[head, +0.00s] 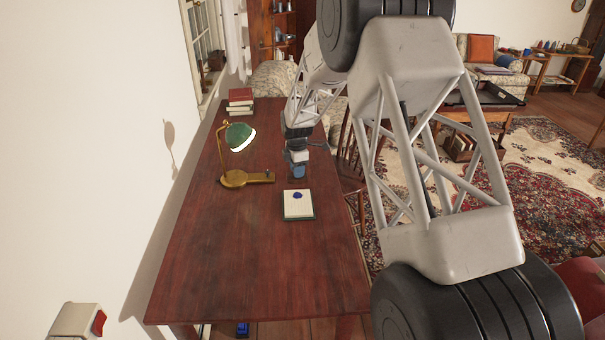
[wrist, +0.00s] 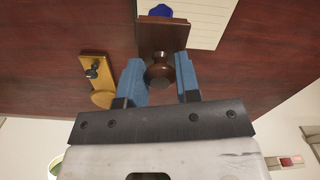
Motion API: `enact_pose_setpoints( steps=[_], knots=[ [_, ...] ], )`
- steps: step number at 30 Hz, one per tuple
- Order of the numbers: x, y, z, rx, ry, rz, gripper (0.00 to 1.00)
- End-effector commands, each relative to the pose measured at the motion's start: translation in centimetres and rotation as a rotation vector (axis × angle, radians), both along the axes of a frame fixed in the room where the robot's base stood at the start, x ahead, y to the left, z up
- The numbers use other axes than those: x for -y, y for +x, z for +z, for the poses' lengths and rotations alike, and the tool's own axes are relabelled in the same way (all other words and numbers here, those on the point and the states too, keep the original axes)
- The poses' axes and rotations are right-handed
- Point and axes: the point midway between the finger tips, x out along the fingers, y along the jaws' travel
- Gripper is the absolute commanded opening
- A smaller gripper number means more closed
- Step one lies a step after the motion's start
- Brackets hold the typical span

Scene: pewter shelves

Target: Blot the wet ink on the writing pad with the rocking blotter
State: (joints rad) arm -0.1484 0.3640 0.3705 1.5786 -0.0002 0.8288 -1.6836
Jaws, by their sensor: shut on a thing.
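The writing pad (head: 299,211) lies on the red-brown desk, with a dark blue wet ink blot (head: 297,195) near its far edge. In the wrist view the pad (wrist: 207,28) is at top right, and the ink (wrist: 160,11) shows just past the blotter's far edge. The rocking blotter (wrist: 163,33) has a brown block and a turned dark knob. My gripper (wrist: 161,72) is shut on this knob, a blue finger on each side. In the head view my gripper (head: 298,171) is just beyond the pad and hides most of the blotter. I cannot tell whether the blotter touches anything.
A green-shaded lamp (head: 239,136) with a brass base (head: 233,180) stands left of my gripper. Stacked books (head: 240,100) lie at the desk's far left. A wooden chair (head: 349,165) stands at the right edge. The near part of the desk (head: 255,270) is clear.

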Motion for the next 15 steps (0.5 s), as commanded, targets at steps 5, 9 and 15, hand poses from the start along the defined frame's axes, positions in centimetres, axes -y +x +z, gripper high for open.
enact_pose_setpoints(
  steps=[5, 9, 15],
  knots=[
    [0.02, -0.01, -0.01, 0.0, 0.0, 0.0, 0.12],
    [0.02, -0.01, -0.09, 0.0, 0.0, 0.0, 0.12],
    [0.03, -0.02, -0.66, 0.0, 0.0, 0.0, 0.12]
  ],
)
